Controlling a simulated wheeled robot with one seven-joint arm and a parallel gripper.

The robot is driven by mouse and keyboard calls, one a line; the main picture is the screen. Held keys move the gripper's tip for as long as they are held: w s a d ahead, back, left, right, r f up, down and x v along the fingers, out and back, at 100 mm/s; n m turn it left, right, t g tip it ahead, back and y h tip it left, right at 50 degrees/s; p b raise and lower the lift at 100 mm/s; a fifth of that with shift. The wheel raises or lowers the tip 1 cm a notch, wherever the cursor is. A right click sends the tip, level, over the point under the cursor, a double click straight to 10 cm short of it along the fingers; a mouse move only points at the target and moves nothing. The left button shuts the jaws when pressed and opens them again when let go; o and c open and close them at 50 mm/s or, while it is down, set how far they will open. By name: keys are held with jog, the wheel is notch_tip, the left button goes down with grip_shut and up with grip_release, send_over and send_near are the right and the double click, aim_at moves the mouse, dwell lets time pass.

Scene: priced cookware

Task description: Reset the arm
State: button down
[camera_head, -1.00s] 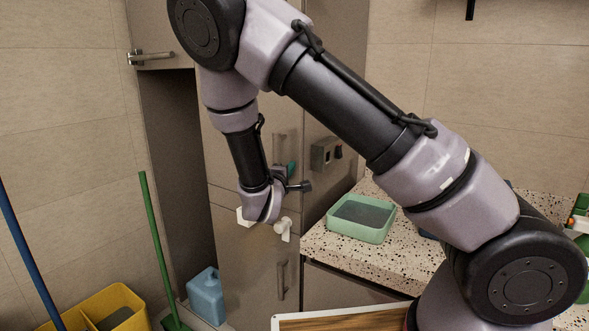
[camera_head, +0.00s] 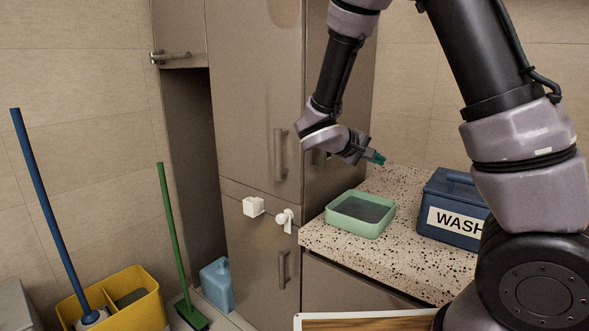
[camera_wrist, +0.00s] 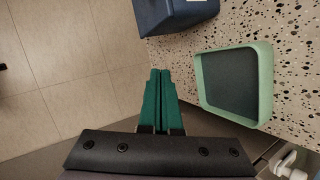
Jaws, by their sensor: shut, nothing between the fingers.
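My gripper (camera_head: 377,158) is raised above the counter, pointing right, and its green fingertips are together with nothing between them. It also shows in the wrist view (camera_wrist: 160,88), with both green fingers side by side. In the head view it is above and behind the green tray (camera_head: 333,216), apart from it. My arm reaches in from the right side of the head view.
The speckled counter (camera_head: 318,237) holds the green tray and a blue box marked "WASH" (camera_head: 437,238). A tall cabinet (camera_head: 240,130) with white fixtures (camera_head: 253,206) stands left. A yellow bucket (camera_head: 150,310), blue jug (camera_head: 217,285) and green-handled broom (camera_head: 172,225) are on the floor.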

jog(key=s+d+r+m+g+y, duration=0.2)
jog(key=s+d+r+m+y, duration=0.1)
jog(key=s, duration=0.3)
jog(key=s+d+r+m+g+y, duration=0.3)
jog(key=s+y, duration=0.1)
jog(key=s, duration=0.3)
jog(key=s+a+r+m+t+y, duration=0.2)
jog(key=s+r+t+y, duration=0.3)
jog(key=r, duration=0.5)
jog(key=shift+s+a+r+m+t+y, duration=0.15)
jog(key=shift+s+a+m+t+y, duration=0.2)
jog(key=shift+s+a, duration=0.7)
jog(key=shift+s+d, duration=0.1)
jog(key=shift+d, duration=0.05)
